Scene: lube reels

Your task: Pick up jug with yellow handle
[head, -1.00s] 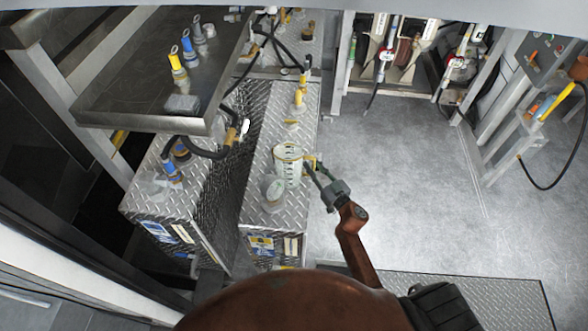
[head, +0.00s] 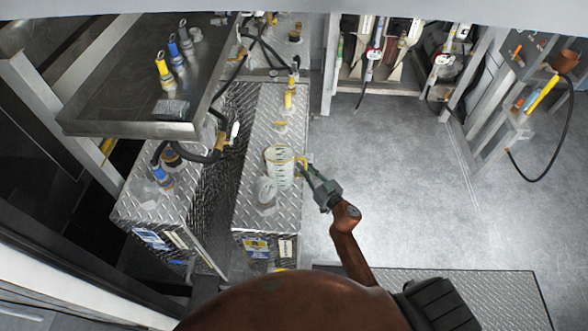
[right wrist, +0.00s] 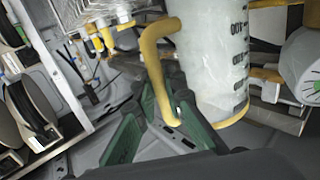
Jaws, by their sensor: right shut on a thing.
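The jug is a clear, graduated container (head: 280,172) with a yellow rim, at the right edge of a diamond-plate tank top in the head view. Its body (right wrist: 213,60) fills the upper right middle of the right wrist view, with dark scale marks. Its yellow handle (right wrist: 152,62) faces my right gripper (head: 306,171). The green fingers of that gripper (right wrist: 172,100) are shut on the handle. I cannot tell whether the jug's base touches the tank top. My left gripper is not in view.
A grey-white container (head: 266,193) stands close to the jug on the tank top (head: 262,222). Yellow fittings (head: 288,100) stand behind it. A metal tray (head: 130,125) with bottles is at left. The floor (head: 390,190) to the right is clear.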

